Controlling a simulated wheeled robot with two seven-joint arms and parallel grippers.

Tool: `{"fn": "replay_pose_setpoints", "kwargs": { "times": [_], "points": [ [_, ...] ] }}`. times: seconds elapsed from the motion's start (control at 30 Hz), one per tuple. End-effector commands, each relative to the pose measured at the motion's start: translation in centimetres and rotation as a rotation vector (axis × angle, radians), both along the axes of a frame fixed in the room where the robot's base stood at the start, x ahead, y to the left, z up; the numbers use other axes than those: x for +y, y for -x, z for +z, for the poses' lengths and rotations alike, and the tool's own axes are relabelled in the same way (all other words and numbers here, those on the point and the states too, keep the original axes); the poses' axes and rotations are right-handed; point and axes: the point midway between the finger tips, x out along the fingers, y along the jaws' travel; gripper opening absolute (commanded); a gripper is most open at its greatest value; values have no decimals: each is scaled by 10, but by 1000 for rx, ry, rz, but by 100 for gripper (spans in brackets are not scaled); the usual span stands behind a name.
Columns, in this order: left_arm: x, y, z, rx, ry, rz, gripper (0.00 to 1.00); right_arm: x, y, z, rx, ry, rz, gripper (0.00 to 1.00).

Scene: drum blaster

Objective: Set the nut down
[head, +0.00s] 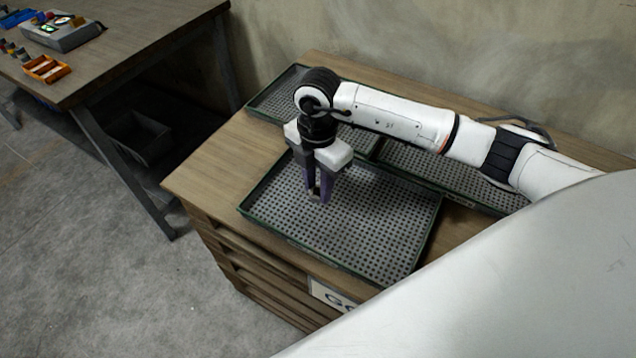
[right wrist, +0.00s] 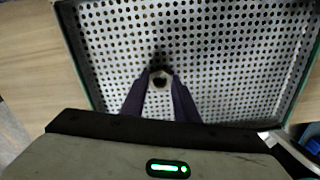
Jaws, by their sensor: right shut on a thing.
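The nut (right wrist: 160,78) shows in the right wrist view as a small pale ring with a dark hole, between the fingertips. My right gripper (head: 321,197) is shut on it, pointing down over the front perforated tray (head: 370,220). The right fingers (right wrist: 160,88) also show in the right wrist view. In the head view the nut is too small to tell apart from the fingertips. I cannot tell whether the nut touches the tray surface. The tray is otherwise empty where it shows. My left gripper is not in view.
Two more perforated trays stand behind, one at the back left (head: 268,98) and one at the right (head: 440,172), partly hidden by my right arm. All rest on a wooden cabinet (head: 215,160). A separate table (head: 130,45) at the left holds an orange tray (head: 46,69) and a grey device (head: 62,32).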

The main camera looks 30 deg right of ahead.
Motion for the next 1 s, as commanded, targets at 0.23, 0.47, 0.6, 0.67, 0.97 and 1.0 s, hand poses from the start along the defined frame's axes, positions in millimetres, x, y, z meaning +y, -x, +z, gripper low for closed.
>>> {"fn": "replay_pose_setpoints", "kwargs": {
  "times": [0.23,0.47,0.6,0.67,0.97,1.0],
  "points": [
    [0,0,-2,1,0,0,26,0,0,-1,-1,0,0,4],
    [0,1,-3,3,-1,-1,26,0,0,-3,-1,0,0,46],
    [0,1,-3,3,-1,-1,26,0,0,-3,0,0,0,46],
    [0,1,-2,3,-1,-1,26,0,0,-2,0,0,-1,46],
    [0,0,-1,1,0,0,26,0,-2,29,-7,-1,-1,46],
    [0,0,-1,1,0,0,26,0,-2,38,-6,-2,-1,46]
  ]
}}
